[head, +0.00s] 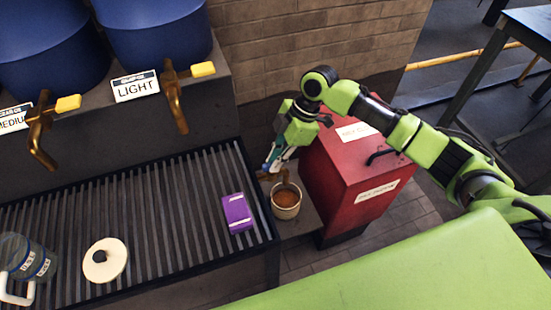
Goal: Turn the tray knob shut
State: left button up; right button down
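A small brass-coloured part (267,174), which looks like the tray knob or its spout, shows at the right end of the slatted tray (140,205). It is partly hidden, and its turn position cannot be made out. My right gripper (271,165) points down right at this part, above a cup. Whether its fingers touch the part or are closed on it is too small to tell. The cup (286,211) holds brown liquid and stands just below and to the right of the gripper. My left gripper is not in view.
A red cabinet (343,180) with white labels and a black handle stands right of the gripper, close to my arm. A purple box (237,213), a white disc (104,260) and a clear jug (22,262) are on the tray. Brass taps (175,95) hang behind.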

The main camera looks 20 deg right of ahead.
jog(key=shift+s+r+m+p, duration=0.15)
jog(key=shift+m+p, duration=0.15)
jog(key=shift+p, duration=0.35)
jog(key=m+p, duration=0.2)
jog(key=p, duration=0.1)
jog(key=m+t+p, duration=0.1)
jog(key=m+p, duration=0.1)
jog(key=p, duration=0.2)
jog(key=m+t+p, duration=0.1)
jog(key=m+p, duration=0.1)
jog(key=p, duration=0.1)
jog(key=shift+s+a+r+h, duration=0.2)
jog(key=shift+s+r+h, duration=0.1)
jog(key=shift+h, duration=0.1)
jog(key=m+p, duration=0.2)
jog(key=p, duration=0.1)
jog(key=m+t+h+p, duration=0.1)
jog(key=m+p, duration=0.2)
jog(key=m+t+h+p, duration=0.1)
jog(key=m+p, duration=0.1)
jog(key=p, duration=0.1)
jog(key=shift+s+a+f, duration=0.2)
jog(key=shift+a, duration=0.1)
jog(key=shift+a+f+m+h+p, duration=0.15)
jog(key=shift+m+h+p, duration=0.55)
jog(key=shift+m+p, duration=0.9)
jog(key=shift+f+m, duration=0.1)
jog(key=shift+m, duration=0.3)
